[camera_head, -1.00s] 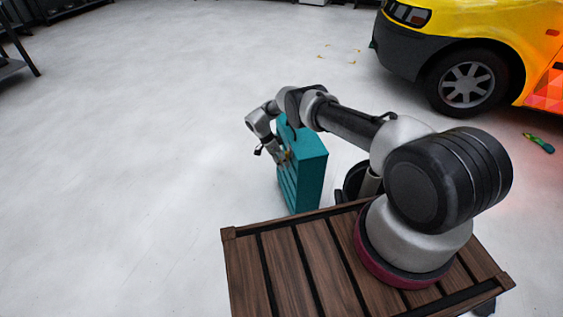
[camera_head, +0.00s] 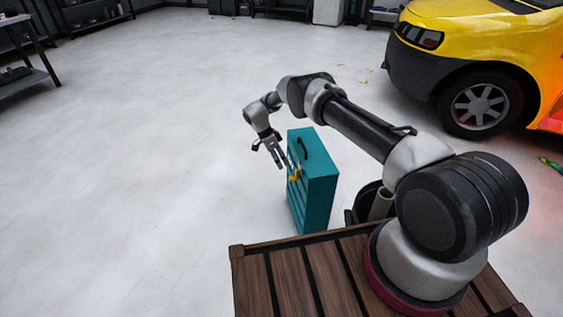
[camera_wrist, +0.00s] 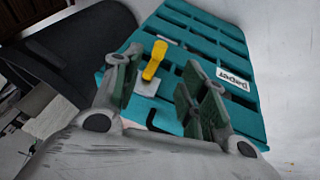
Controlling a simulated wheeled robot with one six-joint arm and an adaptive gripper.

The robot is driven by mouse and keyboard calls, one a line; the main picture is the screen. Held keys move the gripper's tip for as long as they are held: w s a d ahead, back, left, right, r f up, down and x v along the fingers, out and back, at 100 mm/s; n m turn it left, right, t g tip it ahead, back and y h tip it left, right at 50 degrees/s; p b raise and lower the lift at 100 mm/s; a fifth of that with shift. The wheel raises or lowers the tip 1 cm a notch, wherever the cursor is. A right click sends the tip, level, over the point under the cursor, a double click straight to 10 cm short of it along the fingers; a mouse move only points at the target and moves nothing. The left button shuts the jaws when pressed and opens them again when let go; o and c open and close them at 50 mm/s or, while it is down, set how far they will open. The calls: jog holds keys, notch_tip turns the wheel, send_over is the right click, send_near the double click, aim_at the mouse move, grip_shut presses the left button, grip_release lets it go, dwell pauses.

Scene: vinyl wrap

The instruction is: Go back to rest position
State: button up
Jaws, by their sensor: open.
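A yellow-handled tool (camera_wrist: 155,61) with a pale flat end lies against the slotted side of the box, beyond the fingers. It also shows as a small yellow patch in the head view (camera_head: 294,176). A white label reading "paper" (camera_wrist: 233,79) is on the box. A dark handle is on the box top.
A yellow car (camera_head: 480,60) stands at the upper right. A dark bin (camera_head: 372,203) stands right of the box. A green item (camera_head: 550,163) lies on the floor at the right edge. A shelf (camera_head: 25,60) stands at the far left. The floor to the left is clear.

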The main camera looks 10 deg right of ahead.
jog(key=w+d+f+t, duration=0.3)
jog(key=w+f+t, duration=0.2)
jog(key=w+t, duration=0.1)
jog(key=w+a+r+n+t+y, duration=0.2)
jog(key=w+r+n+t+y, duration=0.15)
jog(key=r, duration=0.55)
jog(key=s+a+r+n+g+y, duration=0.1)
jog(key=s+a+r+n+y, duration=0.25)
jog(key=r, duration=0.65)
jog(key=s+d+r+n+g+y, duration=0.15)
jog(key=s+r+n, duration=0.35)
jog(key=r, duration=0.5)
jog(key=s+d+r+n+h, duration=0.1)
jog(key=s+d+r, duration=0.5)
jog(key=s+r, duration=0.4)
jog(key=s+d+r+n+h, duration=0.1)
jog(key=s+d+r, duration=0.6)
jog(key=s, duration=1.4)
jog(key=s+d+r+n+h, duration=0.2)
jog(key=s+d+r, duration=0.4)
jog(key=s+r, duration=0.7)
jog(key=s+n, duration=0.1)
jog(key=s, duration=0.2)
jog(key=shift+d+r+g, duration=0.15)
jog(key=shift+d+g, duration=0.15)
